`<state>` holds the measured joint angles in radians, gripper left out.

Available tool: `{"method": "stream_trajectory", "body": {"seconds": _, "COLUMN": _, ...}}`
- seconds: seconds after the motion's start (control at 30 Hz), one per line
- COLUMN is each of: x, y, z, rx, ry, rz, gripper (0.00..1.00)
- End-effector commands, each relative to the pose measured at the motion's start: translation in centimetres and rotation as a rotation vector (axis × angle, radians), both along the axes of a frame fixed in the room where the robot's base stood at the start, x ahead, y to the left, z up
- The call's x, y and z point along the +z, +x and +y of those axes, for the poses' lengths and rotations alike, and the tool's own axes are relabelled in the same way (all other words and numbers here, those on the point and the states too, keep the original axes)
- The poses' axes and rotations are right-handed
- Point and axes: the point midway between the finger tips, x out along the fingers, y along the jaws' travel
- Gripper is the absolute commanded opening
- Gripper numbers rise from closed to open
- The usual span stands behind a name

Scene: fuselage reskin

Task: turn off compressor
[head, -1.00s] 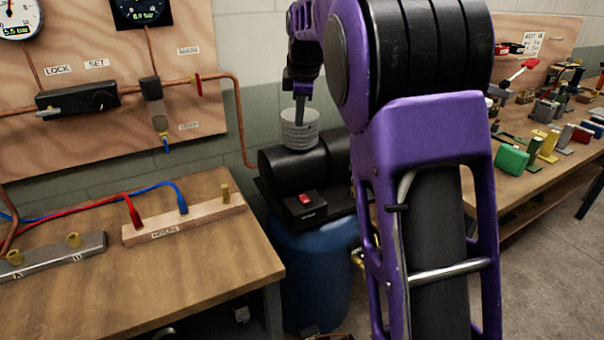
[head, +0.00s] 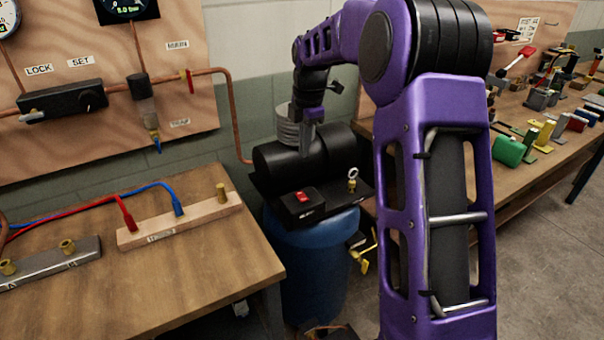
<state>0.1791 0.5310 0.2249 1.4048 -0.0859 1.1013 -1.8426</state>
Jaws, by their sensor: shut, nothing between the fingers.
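The compressor has a black motor body (head: 278,163) on a blue tank (head: 312,262), standing between the two benches. A small black switch box (head: 302,207) with a red rocker switch (head: 304,196) sits on its front top plate. I cannot tell the switch's position for sure. My gripper (head: 308,148) points down in front of the black motor body, above and behind the switch in the picture, apart from the switch. It is shut and empty. A grey ribbed cylinder (head: 289,128) stands behind it, partly hidden.
A brass ring valve (head: 352,178) stands right of the switch box, and a yellow-handled valve (head: 364,255) is on the tank's side. The left bench (head: 190,285) holds a hose block (head: 180,222). The right bench (head: 520,170) holds many tools. A copper pipe (head: 236,120) runs down the wall.

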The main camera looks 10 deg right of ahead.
Motion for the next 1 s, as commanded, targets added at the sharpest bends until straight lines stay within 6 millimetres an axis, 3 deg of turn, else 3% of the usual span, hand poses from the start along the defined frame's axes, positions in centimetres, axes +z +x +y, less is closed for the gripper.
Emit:
{"method": "stream_trajectory", "body": {"seconds": 0.6, "x": -11.3, "y": 1.2, "z": 0.4, "rx": -0.001, "ry": 0.000, "rz": 0.003, "gripper": 0.00}}
{"method": "stream_trajectory", "body": {"seconds": 0.8, "x": -13.2, "y": 1.5, "z": 0.5, "rx": -0.001, "ry": 0.000, "rz": 0.001, "gripper": 0.00}}
{"method": "stream_trajectory", "body": {"seconds": 1.0, "x": -13.6, "y": 1.6, "z": 0.5, "rx": -0.001, "ry": 0.000, "rz": 0.000, "gripper": 0.00}}
